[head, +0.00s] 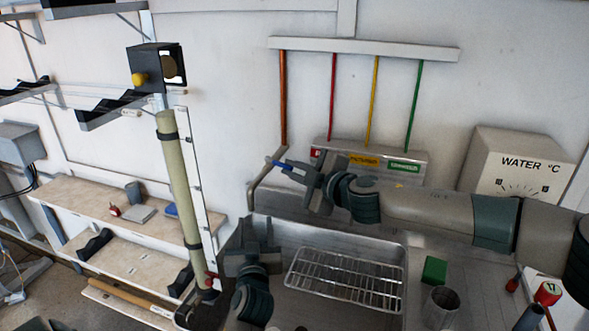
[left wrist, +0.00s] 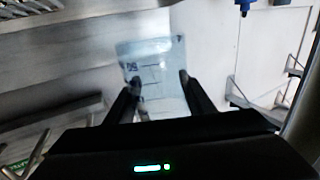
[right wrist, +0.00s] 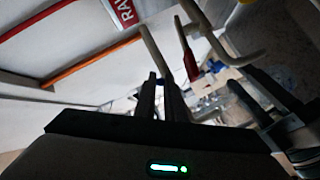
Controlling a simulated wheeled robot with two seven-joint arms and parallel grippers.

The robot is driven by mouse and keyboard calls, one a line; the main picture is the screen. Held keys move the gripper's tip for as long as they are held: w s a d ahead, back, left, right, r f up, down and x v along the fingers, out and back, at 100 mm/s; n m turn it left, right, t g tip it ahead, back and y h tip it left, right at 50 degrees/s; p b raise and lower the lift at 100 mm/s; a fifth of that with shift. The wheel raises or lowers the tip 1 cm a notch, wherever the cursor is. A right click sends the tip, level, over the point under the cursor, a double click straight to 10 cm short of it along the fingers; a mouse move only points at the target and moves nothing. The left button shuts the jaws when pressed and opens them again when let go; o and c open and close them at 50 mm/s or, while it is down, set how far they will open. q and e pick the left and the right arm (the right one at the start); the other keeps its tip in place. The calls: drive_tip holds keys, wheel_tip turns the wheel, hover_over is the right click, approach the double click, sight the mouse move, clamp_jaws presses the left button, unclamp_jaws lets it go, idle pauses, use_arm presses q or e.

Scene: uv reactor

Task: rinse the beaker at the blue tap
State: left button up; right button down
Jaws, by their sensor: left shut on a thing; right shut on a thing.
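The clear glass beaker (left wrist: 152,72) with dark markings is between the fingers of my left gripper (left wrist: 160,88), shut on it. In the head view my left gripper (head: 250,238) is at the left end of the steel sink, below the bent tap spout (head: 264,178); I cannot make out the beaker there. My right gripper (head: 305,180) is at the blue tap lever (head: 279,164) and looks shut on it. In the right wrist view its fingers (right wrist: 160,88) are close together and hide what they hold. I cannot tell whether water runs.
A wire rack (head: 345,280) lies in the sink. A green block (head: 434,270) and a metal cup (head: 440,305) stand right of it. A tall pale green column (head: 180,190) stands left of my left gripper. A bench (head: 100,205) is farther left.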

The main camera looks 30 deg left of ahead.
drive_tip(key=c, duration=1.8)
unclamp_jaws()
drive_tip(key=shift+a, duration=0.1)
drive_tip(key=shift+v, duration=6.05)
